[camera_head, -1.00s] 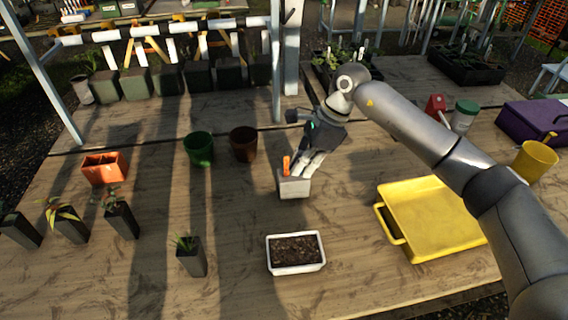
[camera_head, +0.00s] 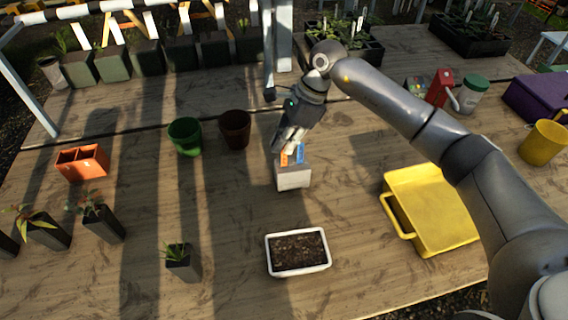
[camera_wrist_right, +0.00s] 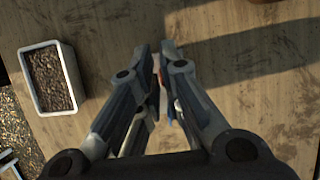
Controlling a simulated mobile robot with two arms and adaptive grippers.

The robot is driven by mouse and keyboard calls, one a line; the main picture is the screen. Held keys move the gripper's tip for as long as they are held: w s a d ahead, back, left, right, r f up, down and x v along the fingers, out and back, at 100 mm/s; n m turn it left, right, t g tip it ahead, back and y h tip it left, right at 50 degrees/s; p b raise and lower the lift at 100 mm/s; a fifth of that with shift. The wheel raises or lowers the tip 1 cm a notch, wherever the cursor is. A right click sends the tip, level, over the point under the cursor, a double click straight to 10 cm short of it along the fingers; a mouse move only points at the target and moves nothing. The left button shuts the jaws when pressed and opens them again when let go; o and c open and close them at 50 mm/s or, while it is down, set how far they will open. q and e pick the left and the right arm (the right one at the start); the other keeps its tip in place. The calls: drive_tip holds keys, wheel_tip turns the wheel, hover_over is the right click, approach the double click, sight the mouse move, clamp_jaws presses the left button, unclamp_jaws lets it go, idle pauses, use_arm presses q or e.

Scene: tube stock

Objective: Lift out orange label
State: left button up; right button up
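The orange label (camera_head: 284,158) stands in a small pale box (camera_head: 293,178) at the middle of the table, its lower part hidden by the box. A blue label (camera_head: 300,154) stands just right of it. My right gripper (camera_head: 279,149) points down at the box, its fingertips at the orange label. In the right wrist view the fingers (camera_wrist_right: 159,50) are close together, with a sliver of orange between them; whether they press on it cannot be told. My left gripper is not in view.
A white soil tray (camera_head: 298,252) sits in front of the box. Green (camera_head: 186,137) and brown (camera_head: 235,129) pots stand behind left. A yellow tray (camera_head: 435,210) lies right, under my arm. An orange caddy (camera_head: 82,162) and potted plants are left.

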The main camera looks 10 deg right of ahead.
sight(277, 166)
drive_tip(key=b+x, duration=0.1)
drive_tip(key=x, duration=0.4)
drive_tip(key=shift+d+f, duration=0.1)
drive_tip(key=shift+f, duration=0.05)
drive_tip(key=shift+a+f, duration=0.2)
drive_tip(key=shift+f, duration=0.05)
drive_tip(key=shift+d, duration=0.1)
clamp_jaws()
drive_tip(key=shift+r, duration=0.1)
wheel_tip(277, 166, up, 10)
drive_tip(key=b, duration=0.2)
idle(0.8)
